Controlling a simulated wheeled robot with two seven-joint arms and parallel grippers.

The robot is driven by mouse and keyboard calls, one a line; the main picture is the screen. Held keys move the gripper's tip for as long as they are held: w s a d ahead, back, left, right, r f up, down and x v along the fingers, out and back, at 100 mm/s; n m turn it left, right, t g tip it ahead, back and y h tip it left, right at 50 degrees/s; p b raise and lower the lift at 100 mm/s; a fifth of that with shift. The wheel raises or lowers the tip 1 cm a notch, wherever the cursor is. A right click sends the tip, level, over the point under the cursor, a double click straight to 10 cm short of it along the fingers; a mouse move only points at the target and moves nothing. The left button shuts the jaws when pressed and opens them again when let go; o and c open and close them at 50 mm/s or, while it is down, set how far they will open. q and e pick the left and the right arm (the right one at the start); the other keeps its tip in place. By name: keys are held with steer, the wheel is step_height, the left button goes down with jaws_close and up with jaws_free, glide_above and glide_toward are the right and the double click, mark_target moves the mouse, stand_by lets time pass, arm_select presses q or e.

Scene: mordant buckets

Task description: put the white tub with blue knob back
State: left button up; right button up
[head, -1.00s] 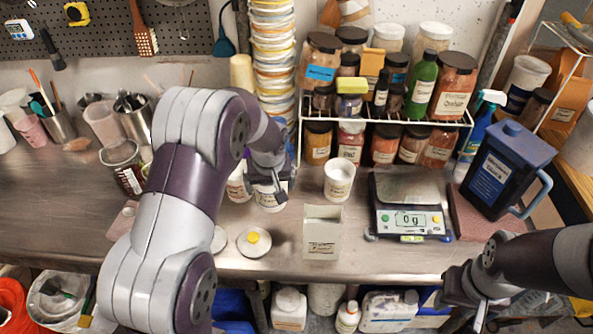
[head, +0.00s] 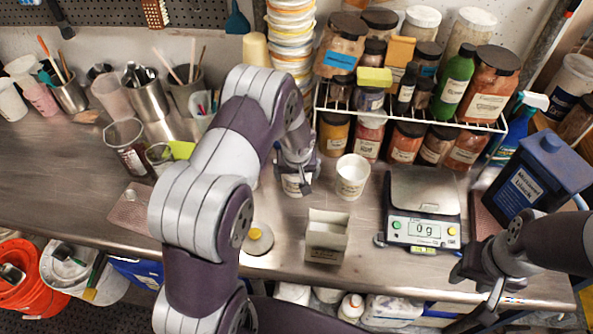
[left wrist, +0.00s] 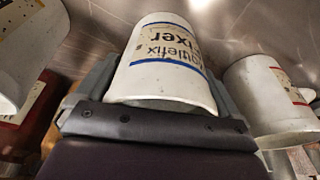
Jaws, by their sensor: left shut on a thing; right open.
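My left gripper (head: 297,174) is shut on a white tub (head: 297,186) beside the rack. In the left wrist view the held tub (left wrist: 165,62) has blue bands and dark lettering and sits between the fingers. No blue knob shows, and the gripper hides its upper part in the head view. I cannot tell whether its base touches the bench. A white tub (head: 352,178) stands just to its right, and a tub with a red band (left wrist: 272,95) shows in the left wrist view. My right gripper (head: 490,292) is open and empty near the bench's front right.
A lid with a yellow knob (head: 258,240) and an open white box (head: 326,238) lie in front on the bench (head: 290,262). A scale (head: 424,212) and a blue jug (head: 535,175) stand right. A wire rack of jars (head: 410,120) stands behind.

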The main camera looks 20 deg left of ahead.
arm_select(q)
steer(key=shift+s+r, duration=0.1)
steer(key=shift+s+f+b, duration=0.2)
steer(key=shift+b, duration=0.1)
steer(key=o, duration=1.1)
steer(key=shift+w, duration=0.15)
steer(key=shift+r+p, duration=0.3)
steer(key=shift+r, duration=0.2)
steer(key=s+b+v, duration=0.1)
steer(key=v, duration=1.1)
steer(key=s+d+r+m, duration=0.1)
steer(key=s+d+m, duration=0.1)
steer(key=s, duration=0.6)
steer(key=s+d+r+m+g+h, duration=0.1)
steer(key=s+d+m, duration=0.1)
steer(key=s, duration=0.6)
steer(key=shift+s+d+r+m, duration=0.25)
steer(key=shift+s+r+m, duration=0.1)
steer(key=shift+m, duration=0.35)
